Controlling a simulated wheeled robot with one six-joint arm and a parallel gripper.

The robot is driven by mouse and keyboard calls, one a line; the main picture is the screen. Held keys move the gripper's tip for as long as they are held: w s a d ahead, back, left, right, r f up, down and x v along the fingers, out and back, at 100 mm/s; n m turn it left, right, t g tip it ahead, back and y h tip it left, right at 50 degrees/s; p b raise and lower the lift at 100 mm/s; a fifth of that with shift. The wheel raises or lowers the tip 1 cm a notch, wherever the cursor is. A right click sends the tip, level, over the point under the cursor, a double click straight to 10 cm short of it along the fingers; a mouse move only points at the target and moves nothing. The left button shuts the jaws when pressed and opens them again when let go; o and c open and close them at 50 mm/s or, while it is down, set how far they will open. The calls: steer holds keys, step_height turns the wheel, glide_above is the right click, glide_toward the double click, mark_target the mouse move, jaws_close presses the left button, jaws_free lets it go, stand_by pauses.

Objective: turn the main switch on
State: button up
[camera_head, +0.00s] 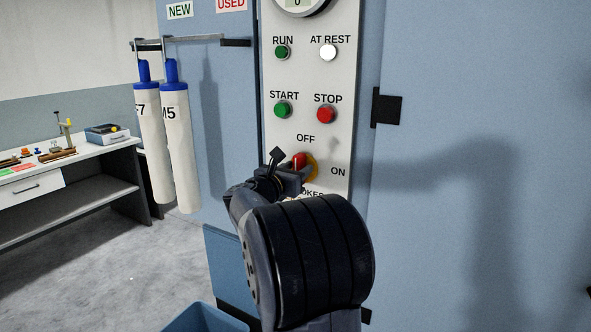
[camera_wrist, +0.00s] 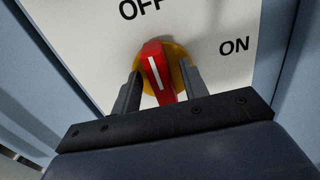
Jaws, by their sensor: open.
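The main switch is a red handle (camera_head: 299,160) on a yellow disc (camera_head: 313,167), low on the pale control panel (camera_head: 340,115). OFF is printed above it and ON to its right. In the wrist view the handle (camera_wrist: 155,65) stands nearly upright, its white line towards OFF. My gripper (camera_head: 288,172) is at the switch. In the wrist view my gripper (camera_wrist: 161,75) has one finger on each side of the handle, with the jaws apart. I cannot tell whether either finger touches it. My arm hides the lower part of the switch in the head view.
Above the switch are the green START button (camera_head: 283,110), red STOP button (camera_head: 325,114), and the RUN (camera_head: 282,52) and AT REST (camera_head: 328,52) lamps. Two white tubes (camera_head: 180,140) hang at left. A workbench (camera_head: 85,165) stands further left. A blue bin (camera_head: 203,318) is below.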

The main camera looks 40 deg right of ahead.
jaws_close()
stand_by(0.3)
steer(key=shift+f+b, duration=0.15)
steer(key=shift+b, duration=0.2)
steer(key=m+b, duration=0.9)
steer(key=b, duration=0.1)
steer(key=s+f+m+b, duration=0.1)
steer(key=m+b, duration=0.4)
steer(key=shift+d+m, duration=0.2)
steer(key=shift+m, duration=0.1)
steer(key=shift+m+b, duration=1.65)
steer(key=shift+m, duration=0.05)
